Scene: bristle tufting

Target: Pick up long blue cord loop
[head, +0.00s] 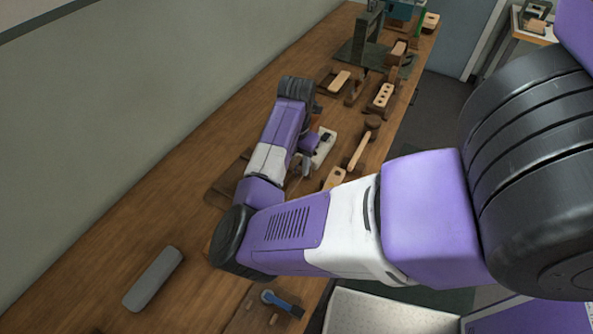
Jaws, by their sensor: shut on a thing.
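In the head view my gripper (303,166) is small and partly hidden behind my own purple and white forearm, over the middle of the long wooden bench. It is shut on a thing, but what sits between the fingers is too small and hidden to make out. I cannot pick out a long blue cord loop anywhere in the view. A white and grey piece (324,148) shows right beside the gripper; I cannot tell what it is.
The wooden bench (90,265) runs along a wall. A grey rounded block (153,279) lies front left, a blue tool with a dark end (281,302) at the front edge. Several drilled wooden blocks (381,96) and a mallet (362,147) stand further back.

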